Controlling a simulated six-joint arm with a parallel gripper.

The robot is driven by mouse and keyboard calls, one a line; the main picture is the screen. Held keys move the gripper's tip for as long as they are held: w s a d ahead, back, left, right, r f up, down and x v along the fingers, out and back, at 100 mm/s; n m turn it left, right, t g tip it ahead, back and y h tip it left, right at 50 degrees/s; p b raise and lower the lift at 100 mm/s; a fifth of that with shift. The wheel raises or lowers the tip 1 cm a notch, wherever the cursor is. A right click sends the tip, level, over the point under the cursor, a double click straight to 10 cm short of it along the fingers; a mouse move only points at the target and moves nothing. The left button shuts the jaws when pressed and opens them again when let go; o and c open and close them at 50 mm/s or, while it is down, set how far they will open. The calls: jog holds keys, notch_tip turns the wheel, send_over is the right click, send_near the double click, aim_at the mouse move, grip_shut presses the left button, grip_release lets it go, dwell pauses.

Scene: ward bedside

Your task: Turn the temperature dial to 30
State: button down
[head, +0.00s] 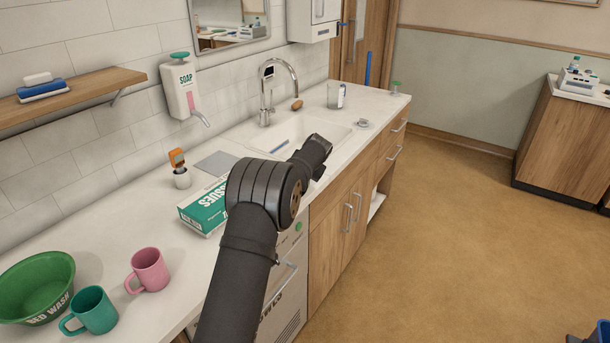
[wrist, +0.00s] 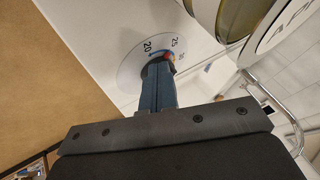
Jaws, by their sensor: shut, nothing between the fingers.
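The temperature dial shows in the wrist view as a pale round scale plate (wrist: 133,62) on a white surface. The numbers 20 and 25 are readable; a further mark beside 25 is too small to read. Small blue, red and orange marks show near the plate's middle. My gripper (wrist: 158,72) is shut, its fingertips over the plate's centre. They hide most of the knob, so its pointer setting and any contact cannot be told.
The sink (head: 325,128) and tap (head: 268,85) lie behind my gripper. A tissue box (head: 203,207) stands left of my arm. Two mugs (head: 150,267) and a green basin (head: 35,282) stand nearer. Large round objects (wrist: 270,22) crowd the wrist view's upper right.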

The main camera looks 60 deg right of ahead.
jog(key=shift+w+a, duration=0.2)
jog(key=shift+w, duration=1.15)
jog(key=shift+r, duration=0.1)
